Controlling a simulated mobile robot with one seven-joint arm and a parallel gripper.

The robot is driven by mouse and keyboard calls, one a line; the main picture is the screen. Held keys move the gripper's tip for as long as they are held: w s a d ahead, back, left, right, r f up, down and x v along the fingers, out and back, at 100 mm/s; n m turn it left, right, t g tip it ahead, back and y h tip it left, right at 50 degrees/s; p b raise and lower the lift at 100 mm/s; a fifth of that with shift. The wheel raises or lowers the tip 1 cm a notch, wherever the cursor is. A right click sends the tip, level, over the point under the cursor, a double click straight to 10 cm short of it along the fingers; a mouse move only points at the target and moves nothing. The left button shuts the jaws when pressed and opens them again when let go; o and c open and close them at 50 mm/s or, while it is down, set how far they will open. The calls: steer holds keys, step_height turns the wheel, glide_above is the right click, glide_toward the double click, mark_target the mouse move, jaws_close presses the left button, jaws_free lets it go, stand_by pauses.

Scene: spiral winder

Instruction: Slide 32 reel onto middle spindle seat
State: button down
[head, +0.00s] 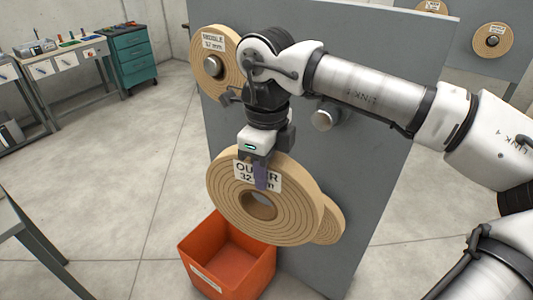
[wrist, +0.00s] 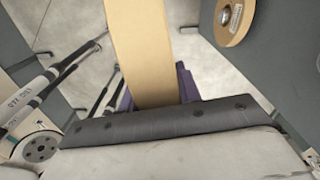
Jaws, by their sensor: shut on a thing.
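My gripper (head: 260,178) is shut on the rim of a tan wooden reel (head: 230,210), with a purple finger over its label. The label reads "OU…R 32", partly covered. The reel hangs below my gripper, roughly upright, its face with the round centre hole towards the head camera. In the wrist view the reel's edge (wrist: 140,50) sits between the purple fingers (wrist: 155,95). A bare metal spindle seat (head: 324,118) sticks out of the grey panel (head: 375,170), up and right of the held reel and apart from it.
A labelled reel (head: 225,75) sits on a spindle at the panel's upper left. Another reel (head: 331,218) is partly hidden behind the held one. An orange bin (head: 232,270) stands on the floor below. More reels (head: 492,40) hang on a panel behind. A workbench (head: 50,65) stands far left.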

steer(key=w+f+n, duration=0.2)
steer(key=f+n, duration=0.9)
steer(key=f, duration=1.5)
steer(key=w+a+f+n, duration=0.1)
steer(key=w+f+n, duration=0.2)
steer(key=f+n, duration=0.9)
step_height(320, 180, down, 15)
steer(key=shift+w+f, duration=0.2)
steer(key=shift+w, duration=0.15)
steer(key=shift+a, duration=0.1)
steer(key=shift+r, duration=0.1)
step_height(320, 180, down, 10)
steer(key=b, duration=0.9)
steer(key=shift+r+b, duration=0.25)
steer(key=shift+b, duration=0.05)
